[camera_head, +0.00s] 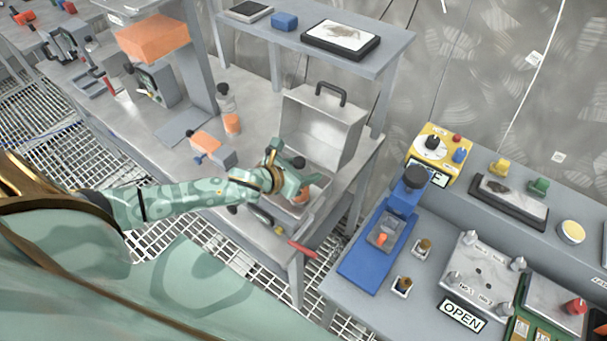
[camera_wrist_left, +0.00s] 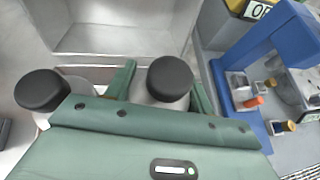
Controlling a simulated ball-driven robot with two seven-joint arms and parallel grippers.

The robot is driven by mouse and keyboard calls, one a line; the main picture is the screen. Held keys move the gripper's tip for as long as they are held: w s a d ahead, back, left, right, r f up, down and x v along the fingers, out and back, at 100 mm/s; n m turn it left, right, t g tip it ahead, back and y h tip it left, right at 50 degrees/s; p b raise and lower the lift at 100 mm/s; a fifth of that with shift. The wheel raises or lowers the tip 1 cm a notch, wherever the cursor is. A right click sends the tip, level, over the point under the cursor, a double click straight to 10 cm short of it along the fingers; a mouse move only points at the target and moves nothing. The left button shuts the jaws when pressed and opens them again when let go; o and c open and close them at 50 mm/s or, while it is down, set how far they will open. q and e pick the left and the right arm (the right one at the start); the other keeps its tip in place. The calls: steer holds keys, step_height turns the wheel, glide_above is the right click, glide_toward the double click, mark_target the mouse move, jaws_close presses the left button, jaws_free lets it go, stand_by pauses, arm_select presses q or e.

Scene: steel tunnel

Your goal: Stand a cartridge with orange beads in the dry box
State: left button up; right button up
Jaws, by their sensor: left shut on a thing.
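The dry box is a grey metal case; its lid (camera_head: 335,130) with a black handle stands open, and its base lies under my left gripper. The open lid also shows in the left wrist view (camera_wrist_left: 120,28). My left gripper (camera_head: 300,186) is shut on a black-capped cartridge (camera_wrist_left: 168,85), whose clear body is between the green fingers. An orange patch shows at the fingertips in the head view. The cartridge's lower end is hidden. A second black-capped cartridge (camera_wrist_left: 42,92) is just left of the gripper. My right gripper is not in view.
A bottle with orange contents (camera_head: 232,124) and an orange-topped device (camera_head: 207,143) stand left on the bench. A shelf (camera_head: 395,45) runs above the back. A blue press (camera_head: 375,240) and control panels fill the right table, across a gap.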

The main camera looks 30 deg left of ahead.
arm_select(q)
steer(key=shift+f, duration=0.95)
steer(key=shift+f, duration=0.1)
steer(key=o, duration=1.2)
steer(key=p+v, duration=0.1)
steer(key=v, duration=1.1)
steer(key=shift+p, duration=0.4)
